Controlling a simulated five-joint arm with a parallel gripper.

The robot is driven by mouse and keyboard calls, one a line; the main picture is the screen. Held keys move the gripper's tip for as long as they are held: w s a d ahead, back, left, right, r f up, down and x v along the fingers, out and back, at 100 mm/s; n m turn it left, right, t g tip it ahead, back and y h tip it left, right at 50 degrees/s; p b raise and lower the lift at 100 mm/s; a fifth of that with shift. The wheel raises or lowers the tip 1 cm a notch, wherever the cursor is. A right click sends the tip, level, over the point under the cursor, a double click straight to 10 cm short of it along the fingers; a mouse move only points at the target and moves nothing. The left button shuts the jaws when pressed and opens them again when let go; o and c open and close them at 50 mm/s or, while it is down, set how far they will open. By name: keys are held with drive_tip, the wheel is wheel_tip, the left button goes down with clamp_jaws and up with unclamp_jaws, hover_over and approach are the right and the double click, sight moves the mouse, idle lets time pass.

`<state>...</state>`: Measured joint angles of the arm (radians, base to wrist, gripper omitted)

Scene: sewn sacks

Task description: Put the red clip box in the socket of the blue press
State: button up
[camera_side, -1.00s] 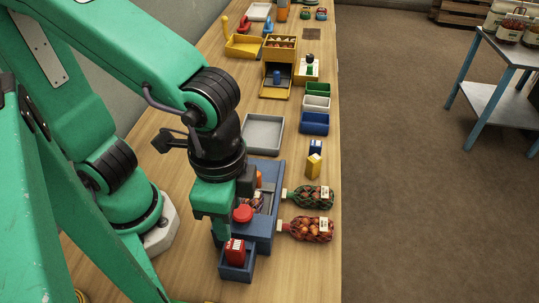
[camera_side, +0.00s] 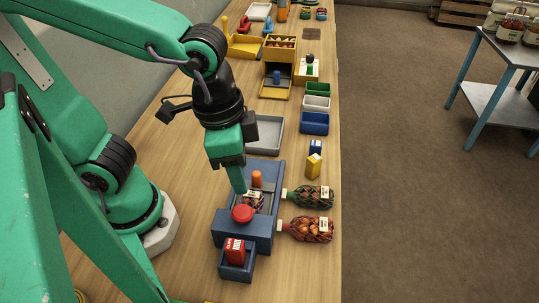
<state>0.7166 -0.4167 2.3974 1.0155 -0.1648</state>
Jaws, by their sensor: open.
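The red clip box (camera_side: 235,250) stands upright in a small blue socket (camera_side: 237,271) at the front of the blue press (camera_side: 231,227). The press has a red round button (camera_side: 242,213) on top and an orange post (camera_side: 257,179) farther back. My gripper (camera_side: 240,187) is open and points down over the left side of the press bed, behind the red button. It is apart from the clip box. A small netted sack with a white label (camera_side: 255,200) lies in the press bed, partly hidden behind the button and my gripper.
Two netted sacks, one greenish (camera_side: 312,196) and one with orange contents (camera_side: 309,229), lie right of the press. A blue box and a yellow box (camera_side: 313,166) stand behind them. A grey tray (camera_side: 266,133) and coloured bins (camera_side: 314,122) are farther back.

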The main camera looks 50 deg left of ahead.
drive_tip(key=w+a+r+n+t, duration=0.2)
drive_tip(key=a+n, duration=0.1)
drive_tip(key=a, duration=0.5)
drive_tip(key=w+a+r+n+t+y, duration=0.1)
drive_tip(key=w+a+r+n+t, duration=0.1)
drive_tip(key=a, duration=0.6)
drive_tip(key=shift+r+n, duration=0.2)
drive_tip(key=shift+n, duration=0.5)
